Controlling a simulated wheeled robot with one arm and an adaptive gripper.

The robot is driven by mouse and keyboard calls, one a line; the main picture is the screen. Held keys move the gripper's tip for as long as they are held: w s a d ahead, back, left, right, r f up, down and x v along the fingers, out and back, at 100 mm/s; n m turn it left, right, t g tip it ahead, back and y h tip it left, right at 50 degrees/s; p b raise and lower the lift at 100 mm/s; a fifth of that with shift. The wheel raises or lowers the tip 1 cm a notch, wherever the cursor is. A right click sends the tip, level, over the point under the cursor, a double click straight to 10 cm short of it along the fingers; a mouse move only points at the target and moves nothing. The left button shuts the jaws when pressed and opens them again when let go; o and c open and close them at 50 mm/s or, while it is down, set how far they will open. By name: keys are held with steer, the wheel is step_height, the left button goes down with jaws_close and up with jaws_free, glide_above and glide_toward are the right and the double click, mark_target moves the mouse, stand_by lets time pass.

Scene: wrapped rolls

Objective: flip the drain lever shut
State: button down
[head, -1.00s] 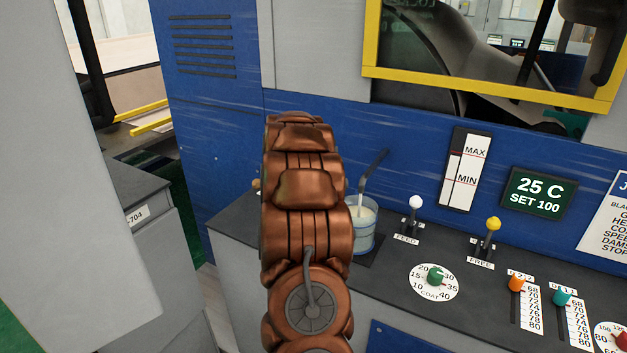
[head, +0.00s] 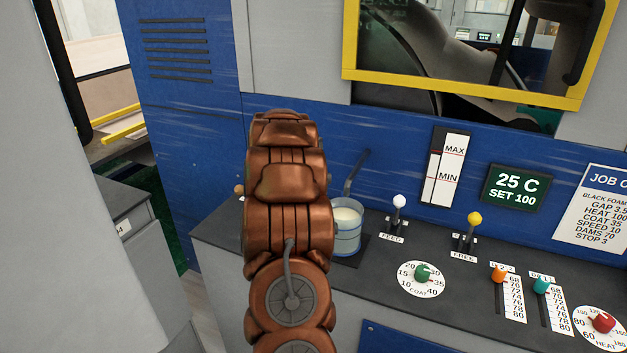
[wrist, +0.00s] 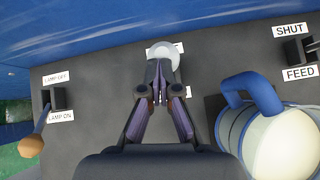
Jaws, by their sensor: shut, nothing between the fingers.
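My gripper (wrist: 162,95) is in the middle of the wrist view, its two fingers together with nothing between them. Just past the fingertips is a lever with a pale grey round knob (wrist: 165,52). The gripper covers most of its base, and its label is largely hidden, so I cannot read whether it is the drain lever. I cannot tell whether the fingers touch the knob. In the head view my copper-coloured arm hides the gripper and this lever.
A blue bucket of pale liquid (head: 347,232) stands right of the arm, close to my gripper in the wrist view (wrist: 229,125). A lamp lever with a wooden knob (wrist: 29,145) is at left. The white-knobbed feed lever (head: 399,201) and yellow-knobbed lever (head: 474,218) stand further right.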

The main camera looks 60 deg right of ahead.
steer(key=a+r+b, duration=0.2)
steer(key=a+r, duration=0.2)
steer(key=r, duration=0.6)
steer(key=shift+w+a+r, duration=0.3)
steer(key=shift+w+a, duration=0.05)
steer(key=shift+w, duration=0.05)
steer(key=shift+f, duration=0.1)
stand_by(0.3)
